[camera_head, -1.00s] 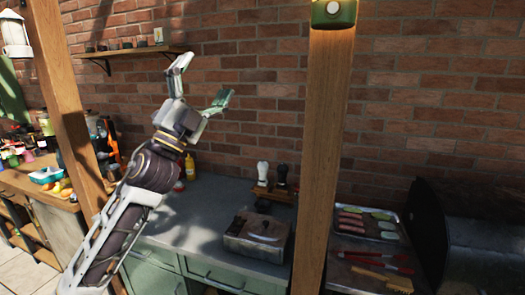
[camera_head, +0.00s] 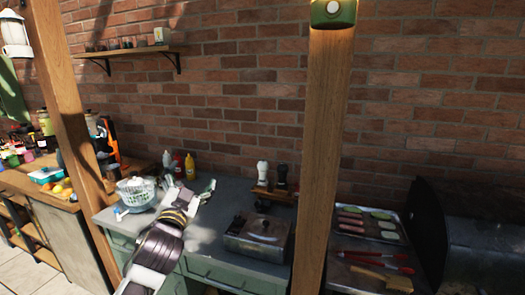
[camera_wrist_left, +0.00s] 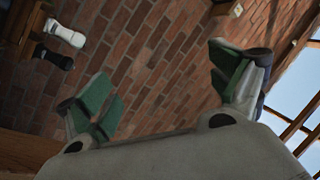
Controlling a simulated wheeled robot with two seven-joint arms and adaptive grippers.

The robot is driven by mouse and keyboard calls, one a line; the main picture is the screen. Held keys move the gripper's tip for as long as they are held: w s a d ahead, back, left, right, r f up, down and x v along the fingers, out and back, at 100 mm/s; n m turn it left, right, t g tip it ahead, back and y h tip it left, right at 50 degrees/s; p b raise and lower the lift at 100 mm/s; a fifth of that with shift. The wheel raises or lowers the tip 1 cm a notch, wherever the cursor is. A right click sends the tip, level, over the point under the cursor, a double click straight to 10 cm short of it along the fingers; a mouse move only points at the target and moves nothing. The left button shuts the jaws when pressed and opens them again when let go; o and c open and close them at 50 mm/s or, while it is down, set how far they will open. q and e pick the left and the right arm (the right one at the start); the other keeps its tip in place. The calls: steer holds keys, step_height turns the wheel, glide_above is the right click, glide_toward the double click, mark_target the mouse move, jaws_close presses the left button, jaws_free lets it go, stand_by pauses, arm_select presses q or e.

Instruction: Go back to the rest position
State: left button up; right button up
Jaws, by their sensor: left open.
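My left gripper (camera_head: 189,187) is in the head view, low over the grey-green counter (camera_head: 112,217), with its fingers spread and nothing between them. In the left wrist view its two green-padded fingers (camera_wrist_left: 164,82) stand wide apart against the brick wall. My right gripper is in no view.
A pale mesh basket (camera_head: 137,191) stands on the counter just left of my left gripper. Red and yellow bottles (camera_head: 190,167) stand behind it. A metal box (camera_head: 256,236) and two shakers (camera_head: 263,174) are to the right. A wooden post (camera_head: 330,150) separates these from the grill tray (camera_head: 352,235).

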arm_select(q)
steer(key=s+a+f+n+g, duration=0.1)
steer(key=s+f+g, duration=0.2)
steer(key=f, duration=0.5)
steer(key=s+a+f+n+g+y, duration=0.1)
steer(key=s+f+g, duration=0.2)
steer(key=f, duration=0.5)
steer(key=s+a+f+n+g, duration=0.15)
steer(key=s+f, duration=0.25)
steer(key=f, duration=0.4)
steer(key=s+d+f+n+g, duration=0.1)
steer(key=s+f+g, duration=0.4)
steer(key=s+f, duration=0.4)
steer(key=s+f+g, duration=0.5)
steer(key=s+f, duration=0.2)
steer(key=s, duration=0.5)
steer(key=s+f, duration=0.3)
steer(key=f, duration=3.2)
steer(key=s+a+f+g, duration=0.1)
steer(key=s+a+f, duration=0.1)
steer(key=s+f, duration=0.6)
steer(key=s+a+f+g, duration=0.1)
steer(key=s+f, duration=0.8)
steer(key=s, duration=0.4)
steer(key=shift+s+a+f+h, duration=0.25)
steer(key=shift+s+a+h, duration=0.05)
steer(key=shift+a, duration=0.05)
